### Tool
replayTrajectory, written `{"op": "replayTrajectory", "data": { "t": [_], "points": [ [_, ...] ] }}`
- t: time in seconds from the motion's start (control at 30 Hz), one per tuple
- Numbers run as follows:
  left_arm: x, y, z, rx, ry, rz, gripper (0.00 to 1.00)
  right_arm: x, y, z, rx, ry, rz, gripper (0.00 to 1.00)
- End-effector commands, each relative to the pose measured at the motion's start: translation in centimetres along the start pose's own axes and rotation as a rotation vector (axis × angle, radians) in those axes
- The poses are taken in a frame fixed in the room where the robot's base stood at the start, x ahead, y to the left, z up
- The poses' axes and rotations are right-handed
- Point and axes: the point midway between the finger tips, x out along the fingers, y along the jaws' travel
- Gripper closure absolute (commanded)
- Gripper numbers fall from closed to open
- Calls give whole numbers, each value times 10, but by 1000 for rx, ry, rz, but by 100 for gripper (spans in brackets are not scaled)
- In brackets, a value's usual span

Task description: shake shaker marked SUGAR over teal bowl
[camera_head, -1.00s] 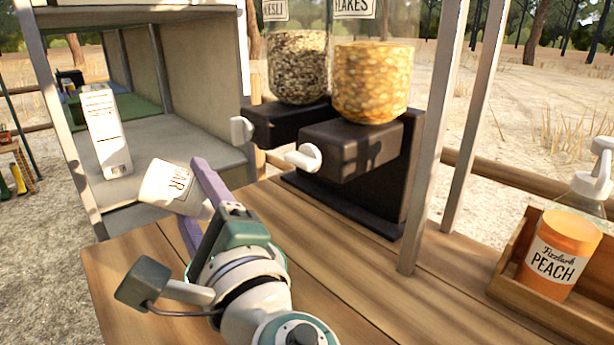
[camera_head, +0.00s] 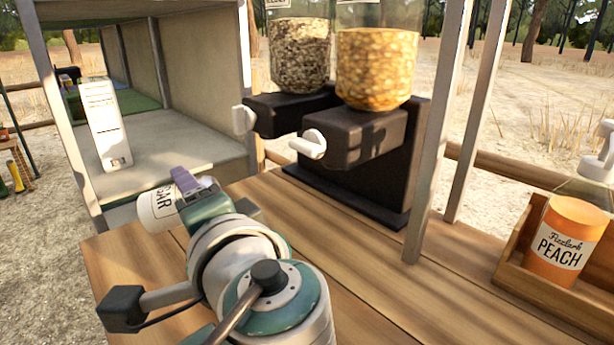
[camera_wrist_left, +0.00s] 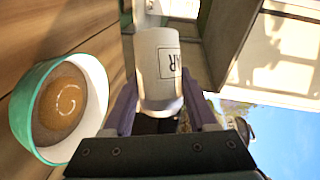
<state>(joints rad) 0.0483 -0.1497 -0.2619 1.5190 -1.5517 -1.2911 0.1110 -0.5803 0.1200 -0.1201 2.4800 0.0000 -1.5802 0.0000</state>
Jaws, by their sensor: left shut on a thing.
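The white shaker (camera_head: 159,209), with the letters "GAR" showing, is tipped well over above the left part of the wooden counter in the head view. My left gripper (camera_head: 190,184) is shut on it. In the left wrist view the shaker (camera_wrist_left: 158,65) sits between the purple fingers (camera_wrist_left: 160,104). The teal bowl (camera_wrist_left: 22,108) lies to the left of the shaker in that view and holds brown contents with a pale swirl on top. The bowl does not show in the head view, where my arm covers that area. My right gripper is not in view.
An orange peach jar (camera_head: 566,240) sits in a wooden box.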

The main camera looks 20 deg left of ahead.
Motion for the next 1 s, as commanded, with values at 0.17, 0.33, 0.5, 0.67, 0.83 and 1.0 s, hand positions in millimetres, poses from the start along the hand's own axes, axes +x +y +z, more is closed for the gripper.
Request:
{"op": "replayTrajectory", "data": {
  "t": [0.17,0.33,0.5,0.67,0.83,1.0],
  "points": [
    [4,-30,16,-342,19,136,100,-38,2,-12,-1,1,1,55],
    [5,-54,24,-764,45,303,100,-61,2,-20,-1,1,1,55],
    [7,-67,29,-1069,67,424,100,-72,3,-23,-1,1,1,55],
    [8,-72,31,-1209,77,484,100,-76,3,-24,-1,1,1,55],
    [8,-74,32,-1256,81,502,100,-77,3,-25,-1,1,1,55],
    [8,-73,32,-1255,81,502,100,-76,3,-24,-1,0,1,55]
  ]
}}
